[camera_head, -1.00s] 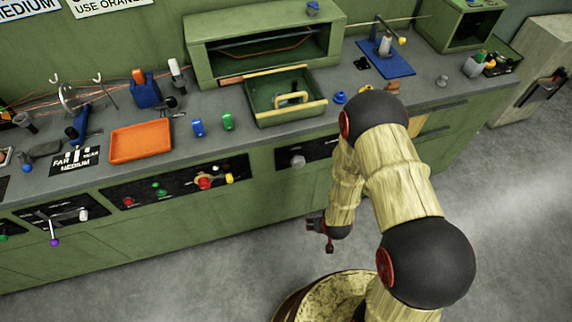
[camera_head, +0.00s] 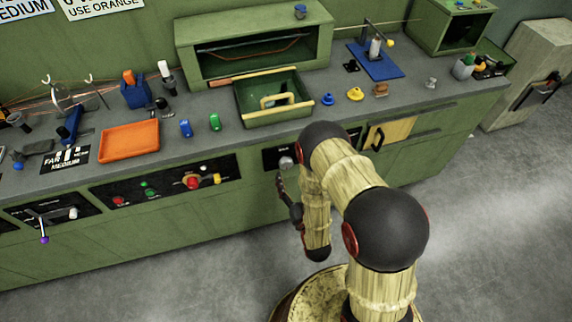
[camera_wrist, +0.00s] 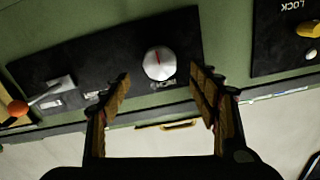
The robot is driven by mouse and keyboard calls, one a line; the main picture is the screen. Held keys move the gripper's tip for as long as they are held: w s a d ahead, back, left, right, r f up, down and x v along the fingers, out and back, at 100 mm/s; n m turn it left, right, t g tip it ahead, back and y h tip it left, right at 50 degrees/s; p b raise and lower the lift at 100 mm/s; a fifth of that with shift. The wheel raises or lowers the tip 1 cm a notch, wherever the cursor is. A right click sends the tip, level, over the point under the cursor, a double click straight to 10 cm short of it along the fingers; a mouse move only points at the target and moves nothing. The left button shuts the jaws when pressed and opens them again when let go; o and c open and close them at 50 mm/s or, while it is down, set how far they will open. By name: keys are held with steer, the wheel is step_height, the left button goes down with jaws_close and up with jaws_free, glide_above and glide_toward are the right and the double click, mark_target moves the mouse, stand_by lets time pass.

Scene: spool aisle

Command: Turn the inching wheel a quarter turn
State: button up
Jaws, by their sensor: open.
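The inching wheel (camera_wrist: 159,63) is a round silver-white knob with a red pointer line, on a black panel (camera_wrist: 95,68). Its label beside it is partly legible. It also shows in the head view as a small pale knob (camera_head: 286,162) on the front of the green bench. My gripper (camera_wrist: 160,82) is open and empty. In the wrist view its two fingers stand left and right of the wheel, with the wheel showing between and just beyond the fingertips. I see no contact. In the head view my gripper (camera_head: 281,184) is just below the wheel, close to the panel.
A second panel with a yellow knob (camera_wrist: 309,29) is at right. The bench top holds an orange tray (camera_head: 130,141) and a green bin (camera_head: 246,109).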

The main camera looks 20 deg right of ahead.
mark_target(287, 165)
steer(key=w+b, duration=0.1)
steer(key=w, duration=0.5)
steer(key=shift+w, duration=0.35)
steer(key=shift+c, duration=0.8)
steer(key=c, duration=1)
